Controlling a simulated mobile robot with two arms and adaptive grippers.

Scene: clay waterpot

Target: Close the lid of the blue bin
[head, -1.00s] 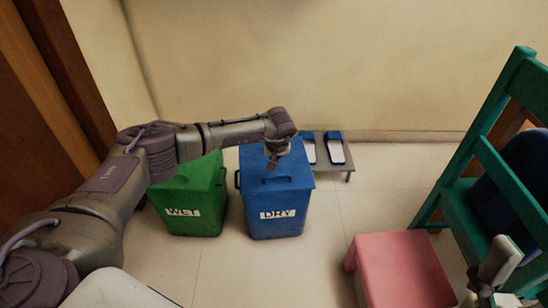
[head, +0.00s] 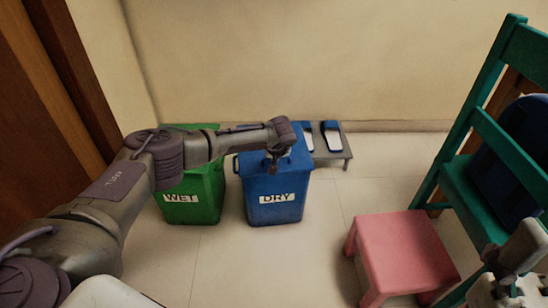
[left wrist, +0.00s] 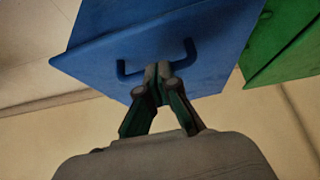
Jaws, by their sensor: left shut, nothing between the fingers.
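The blue bin (head: 275,210), labelled DRY, stands on the floor near the back wall. Its blue lid (left wrist: 95,62) lies over the top and looks down, though my arm hides part of it in the head view. The lid has a blue handle (left wrist: 127,72). My left gripper (head: 272,168) is over the lid, by the handle. In the left wrist view its fingers (left wrist: 158,72) are together and empty, at the handle; I cannot tell whether they touch it. My right gripper (head: 492,260) is partly visible at the lower right, away from the bin; its jaws are unclear.
A green bin (head: 190,208) labelled WET stands just left of the blue bin. A pink stool (head: 402,245) and a green chair (head: 470,200) are at the right. Floor in front of the bins is clear.

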